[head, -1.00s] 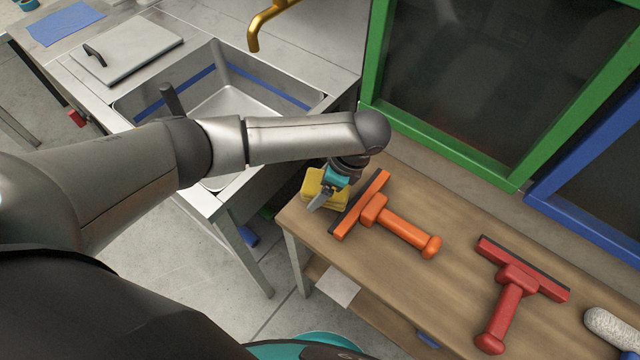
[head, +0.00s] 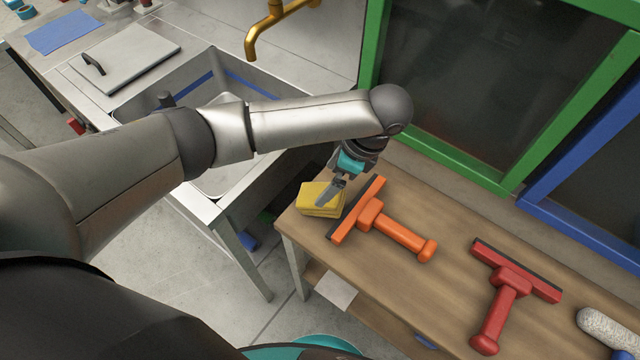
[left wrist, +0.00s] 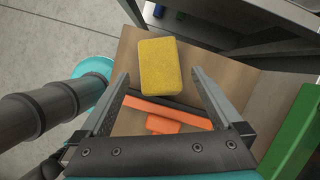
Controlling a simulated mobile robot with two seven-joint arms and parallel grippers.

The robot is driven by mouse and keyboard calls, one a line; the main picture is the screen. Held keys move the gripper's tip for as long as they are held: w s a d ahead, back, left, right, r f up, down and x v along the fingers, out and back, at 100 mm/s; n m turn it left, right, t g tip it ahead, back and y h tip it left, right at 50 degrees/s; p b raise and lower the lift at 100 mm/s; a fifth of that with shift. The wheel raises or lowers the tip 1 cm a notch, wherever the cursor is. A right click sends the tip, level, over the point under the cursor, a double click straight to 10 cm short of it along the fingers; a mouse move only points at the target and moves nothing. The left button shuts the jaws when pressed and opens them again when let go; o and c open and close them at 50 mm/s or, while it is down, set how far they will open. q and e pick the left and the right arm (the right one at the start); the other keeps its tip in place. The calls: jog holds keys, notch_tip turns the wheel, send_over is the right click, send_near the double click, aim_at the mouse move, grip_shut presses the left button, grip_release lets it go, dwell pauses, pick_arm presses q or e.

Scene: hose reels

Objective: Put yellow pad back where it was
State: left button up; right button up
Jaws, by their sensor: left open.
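The yellow pad (head: 316,199) lies flat on the left end of the wooden table (head: 400,282), close to its edge. In the left wrist view the yellow pad (left wrist: 160,66) shows whole, at and just beyond the fingertips. My left gripper (head: 325,194) is open, with nothing between its fingers that it grips. In the left wrist view the open left gripper (left wrist: 160,82) has its fingers spread on either side, apart from the pad. My right gripper is not in view.
An orange squeegee (head: 385,225) lies right beside the pad, and it shows under the fingers in the left wrist view (left wrist: 160,112). A red squeegee (head: 503,290) and a fluffy grey roller (head: 606,328) lie farther right. A sink (head: 235,105) with a gold tap (head: 258,28) stands left.

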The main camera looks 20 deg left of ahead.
pick_arm(q)
jog(key=v, duration=0.5)
jog(key=shift+r+p, duration=0.1)
jog(key=shift+p, duration=0.25)
